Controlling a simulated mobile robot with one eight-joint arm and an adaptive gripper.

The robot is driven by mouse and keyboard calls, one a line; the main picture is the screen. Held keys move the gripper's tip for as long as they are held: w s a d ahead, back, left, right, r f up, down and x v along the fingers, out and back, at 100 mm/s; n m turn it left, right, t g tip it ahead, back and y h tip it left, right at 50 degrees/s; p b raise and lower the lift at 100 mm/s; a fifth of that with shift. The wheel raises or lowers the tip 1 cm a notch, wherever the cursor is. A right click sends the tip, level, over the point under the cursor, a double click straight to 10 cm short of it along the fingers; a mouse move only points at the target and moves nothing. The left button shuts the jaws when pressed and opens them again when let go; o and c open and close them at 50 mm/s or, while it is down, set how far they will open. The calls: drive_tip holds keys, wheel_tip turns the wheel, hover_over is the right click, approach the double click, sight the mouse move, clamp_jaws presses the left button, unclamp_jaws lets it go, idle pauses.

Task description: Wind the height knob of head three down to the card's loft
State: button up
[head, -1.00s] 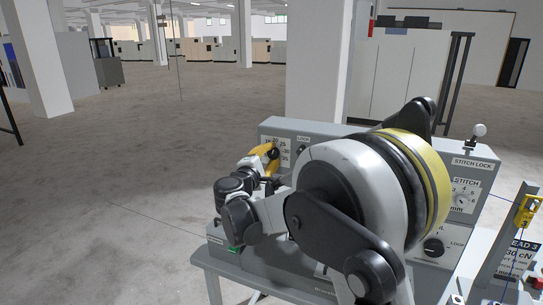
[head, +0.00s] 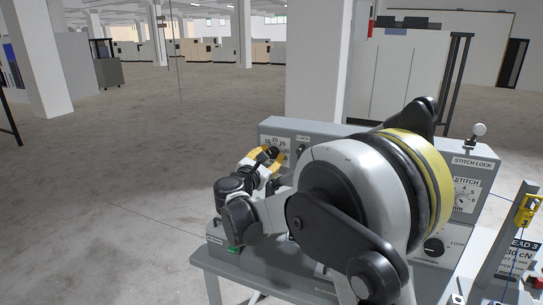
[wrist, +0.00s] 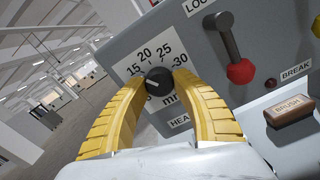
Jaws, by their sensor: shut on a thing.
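The height knob (wrist: 158,81) is small, round and black, with a pale pointer mark whose reading I cannot tell exactly. It sits on a white dial (wrist: 163,57) marked 15, 20, 25, 30 and mm. A label below the dial starts with HEA; the rest is hidden behind a finger. My gripper (wrist: 160,84) has its two yellow ribbed fingers closed on either side of the knob. In the head view my gripper (head: 270,155) is at the dial on the grey panel, and it hides the knob.
A red-balled lever (wrist: 236,58) hangs under the LOCK label, right of the knob. A brown brush block (wrist: 290,111) sits below the BREAK label. A HEAD 3 sign (head: 522,250) and a STITCH dial (head: 465,197) are at right. Open floor lies left.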

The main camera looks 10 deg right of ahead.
drive_tip(key=shift+n, duration=0.8)
drive_tip(key=o, duration=1.2)
drive_tip(key=v, duration=1.2)
